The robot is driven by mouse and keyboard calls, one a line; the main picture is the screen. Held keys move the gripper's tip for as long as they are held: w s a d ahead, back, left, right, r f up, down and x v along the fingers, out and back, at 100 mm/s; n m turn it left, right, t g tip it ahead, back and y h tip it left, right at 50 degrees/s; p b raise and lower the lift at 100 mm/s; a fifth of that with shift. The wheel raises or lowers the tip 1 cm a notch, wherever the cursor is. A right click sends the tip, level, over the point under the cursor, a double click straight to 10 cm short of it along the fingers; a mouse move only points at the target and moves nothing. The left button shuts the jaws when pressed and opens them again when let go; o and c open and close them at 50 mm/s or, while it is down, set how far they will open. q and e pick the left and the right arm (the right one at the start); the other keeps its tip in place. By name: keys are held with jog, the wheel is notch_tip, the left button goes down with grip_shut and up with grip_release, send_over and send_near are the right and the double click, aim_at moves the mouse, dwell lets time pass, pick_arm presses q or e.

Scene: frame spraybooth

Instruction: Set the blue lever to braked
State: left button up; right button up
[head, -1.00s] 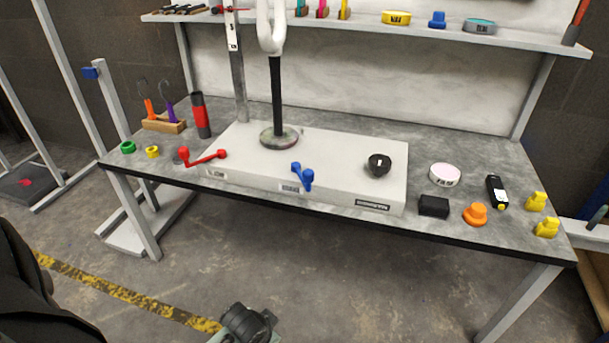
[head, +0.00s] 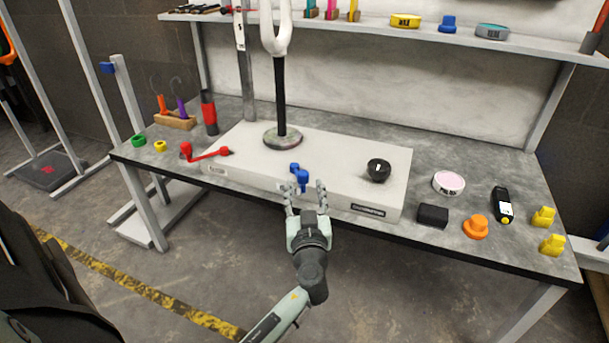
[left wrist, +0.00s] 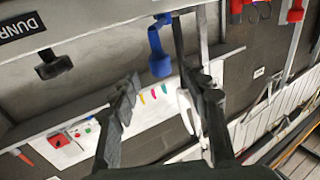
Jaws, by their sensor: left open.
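The blue lever (head: 302,176) sits at the front edge of the white base box (head: 345,160) on the bench. Its round-ended handle also shows in the left wrist view (left wrist: 159,55), just beyond the fingertips. My left gripper (head: 306,189) is open in front of the lever, with one finger to each side of it in the head view. It holds nothing; I cannot tell whether a finger touches the lever. The label on the box front below the lever is hidden by the gripper. My right gripper is not in view.
A red lever (head: 206,153) is left of the blue one, and a black knob (head: 378,170) is right on the box. A black post (head: 280,95) stands behind. A black block (head: 432,215) and an orange knob (head: 475,227) lie further right on the bench.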

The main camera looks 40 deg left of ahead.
aim_at(304, 180)
pick_arm(q)
jog(key=p+x, duration=0.1)
jog(key=x, duration=0.4)
jog(key=shift+a, duration=0.1)
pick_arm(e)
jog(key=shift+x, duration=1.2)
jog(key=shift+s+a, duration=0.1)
pick_arm(q)
grip_shut()
